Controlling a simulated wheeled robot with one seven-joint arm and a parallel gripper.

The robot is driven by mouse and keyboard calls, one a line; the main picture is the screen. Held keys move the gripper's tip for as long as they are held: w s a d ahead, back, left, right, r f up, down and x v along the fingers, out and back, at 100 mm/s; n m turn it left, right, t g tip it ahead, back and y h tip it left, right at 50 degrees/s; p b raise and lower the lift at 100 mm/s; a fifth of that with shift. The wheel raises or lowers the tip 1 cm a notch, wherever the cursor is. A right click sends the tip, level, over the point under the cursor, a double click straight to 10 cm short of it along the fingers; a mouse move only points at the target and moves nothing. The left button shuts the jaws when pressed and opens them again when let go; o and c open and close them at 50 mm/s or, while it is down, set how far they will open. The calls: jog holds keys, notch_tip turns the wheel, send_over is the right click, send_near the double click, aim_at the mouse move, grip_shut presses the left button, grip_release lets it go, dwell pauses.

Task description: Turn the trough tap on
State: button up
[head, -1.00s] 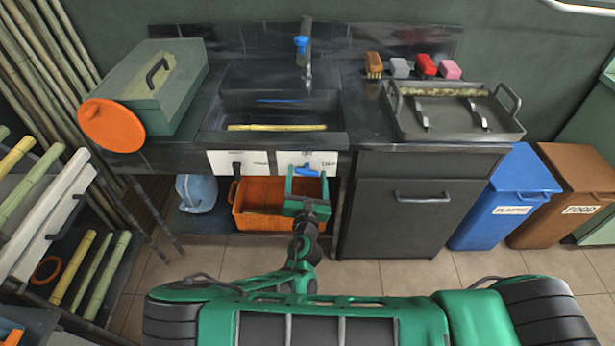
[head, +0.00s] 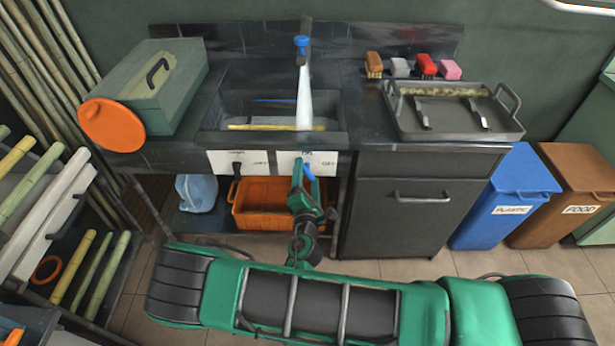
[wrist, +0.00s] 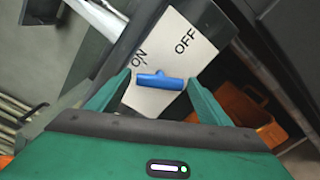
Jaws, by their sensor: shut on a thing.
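The blue tap lever (head: 309,170) sits on a white plate (head: 323,160) on the front of the trough (head: 225,140). In the wrist view the plate reads ON and OFF, and the blue lever (wrist: 158,80) has one end by ON. My gripper (head: 304,175) is shut on the lever, with a green finger on either side of it in the wrist view (wrist: 160,85). A white stream of water (head: 304,100) falls from the spout with the blue fitting (head: 301,42) into the trough.
Below stand an orange crate (head: 262,215) and a blue jug (head: 197,195). A dark cabinet (head: 395,225) is close on the right. A yellow cane (head: 260,127) lies in the trough.

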jog(key=shift+f+m, duration=0.2)
jog(key=shift+m, duration=0.4)
jog(key=o, duration=1)
jog(key=shift+r, duration=0.1)
